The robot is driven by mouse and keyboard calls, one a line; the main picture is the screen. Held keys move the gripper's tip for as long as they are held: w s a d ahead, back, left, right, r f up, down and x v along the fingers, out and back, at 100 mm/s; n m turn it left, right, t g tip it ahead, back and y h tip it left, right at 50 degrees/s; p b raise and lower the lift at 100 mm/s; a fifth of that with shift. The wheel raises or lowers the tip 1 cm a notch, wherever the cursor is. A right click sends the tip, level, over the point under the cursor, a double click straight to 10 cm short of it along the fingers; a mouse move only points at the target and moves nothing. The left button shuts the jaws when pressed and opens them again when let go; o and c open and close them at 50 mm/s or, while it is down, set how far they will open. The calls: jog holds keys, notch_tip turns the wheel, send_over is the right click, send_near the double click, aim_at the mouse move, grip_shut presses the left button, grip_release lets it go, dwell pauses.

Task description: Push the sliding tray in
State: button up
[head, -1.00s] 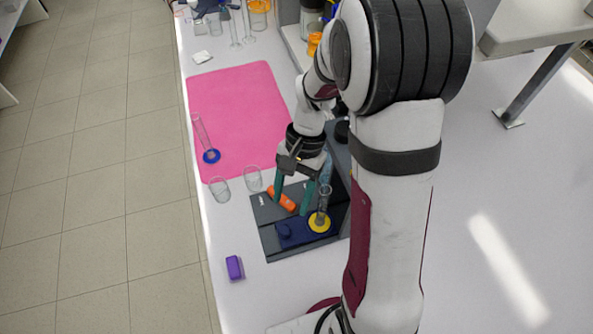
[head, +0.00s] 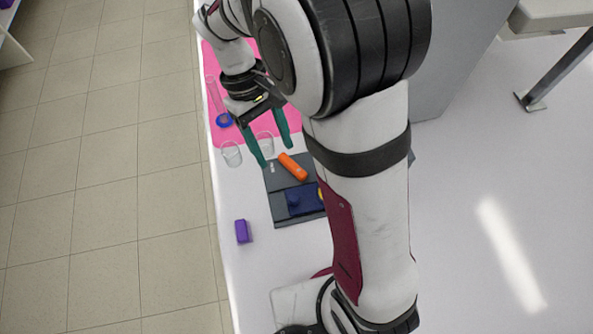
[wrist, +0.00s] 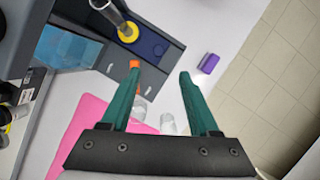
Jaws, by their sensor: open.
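The sliding tray (head: 307,204) is a dark blue plate with a small blue knob, on the dark grey rig base (head: 282,217). In the wrist view the tray (wrist: 152,44) bears a clear cylinder on a yellow ring foot (wrist: 128,32). In the head view my arm hides most of that cylinder. An orange piece (head: 293,167) lies on the rig behind the tray; its end shows beside one fingertip in the wrist view. My gripper (head: 276,154) is open and empty, with its teal fingers at the rig's far left corner, apart from the tray.
A blue-footed cylinder (head: 224,120) is on the pink mat (head: 250,131). A purple block (head: 243,231) lies left of the rig near the table edge. The white table around the block is clear.

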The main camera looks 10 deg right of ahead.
jog(key=a+n+h, duration=0.1)
jog(key=a+n, duration=0.1)
jog(key=n, duration=0.1)
send_near(293, 196)
jog(key=shift+n+t, duration=0.3)
jog(key=x, duration=0.8)
jog(key=shift+s+d+f, duration=0.1)
jog(key=shift+s+f, duration=0.1)
jog(key=shift+s, duration=0.2)
grip_shut()
